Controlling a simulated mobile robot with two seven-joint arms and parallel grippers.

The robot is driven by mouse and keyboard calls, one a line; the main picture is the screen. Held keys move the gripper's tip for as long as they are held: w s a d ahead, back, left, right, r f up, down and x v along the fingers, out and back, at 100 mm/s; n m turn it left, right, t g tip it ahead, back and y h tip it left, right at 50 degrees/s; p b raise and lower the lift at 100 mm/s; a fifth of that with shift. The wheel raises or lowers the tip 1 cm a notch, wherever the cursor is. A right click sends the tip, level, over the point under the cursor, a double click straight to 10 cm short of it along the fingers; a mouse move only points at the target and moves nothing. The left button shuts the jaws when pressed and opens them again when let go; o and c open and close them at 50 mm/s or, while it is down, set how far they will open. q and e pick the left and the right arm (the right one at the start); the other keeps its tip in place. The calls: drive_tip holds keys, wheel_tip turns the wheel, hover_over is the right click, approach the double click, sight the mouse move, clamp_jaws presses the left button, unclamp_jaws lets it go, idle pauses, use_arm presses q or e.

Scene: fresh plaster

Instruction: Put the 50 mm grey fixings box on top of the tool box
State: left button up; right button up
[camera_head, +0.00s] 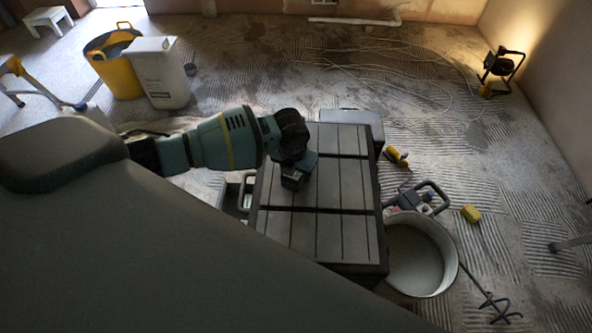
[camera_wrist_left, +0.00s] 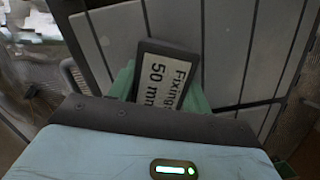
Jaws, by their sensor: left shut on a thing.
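The 50 mm fixings box (camera_wrist_left: 163,76) shows in the left wrist view as a small dark box with a white label reading "Fixings 50 mm". My left gripper (camera_wrist_left: 160,92) is shut on it, with green fingers on both sides. In the head view the fixings box (camera_head: 292,179) is a small dark shape at the end of my left arm, over the tool box. The tool box (camera_head: 343,237) has a grey ribbed lid. I cannot tell whether the fixings box touches the lid. My right gripper is not in view.
A bucket (camera_head: 450,262) stands right of the tool box, with a mixing paddle (camera_head: 487,297) beside it. A yellow tub (camera_head: 119,80) and a white container (camera_head: 163,75) stand back left. A work lamp (camera_head: 501,66) glows at the right wall. Most of the lid is clear.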

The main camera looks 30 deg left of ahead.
use_arm(q)
drive_tip(key=shift+f, duration=0.1)
drive_tip(key=o, duration=1.2)
drive_tip(key=shift+c, duration=0.2)
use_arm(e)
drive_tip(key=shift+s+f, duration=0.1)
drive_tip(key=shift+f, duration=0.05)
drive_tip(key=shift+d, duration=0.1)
use_arm(q)
drive_tip(key=shift+r, duration=0.25)
wheel_tip(320, 180, up, 12)
drive_tip(key=s+p, duration=0.1)
drive_tip(key=shift+s+f, duration=0.15)
drive_tip(key=shift+s, duration=0.25)
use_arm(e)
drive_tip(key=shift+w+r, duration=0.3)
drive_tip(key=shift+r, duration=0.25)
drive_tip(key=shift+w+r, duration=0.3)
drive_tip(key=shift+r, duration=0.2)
use_arm(q)
drive_tip(key=shift+d, duration=0.1)
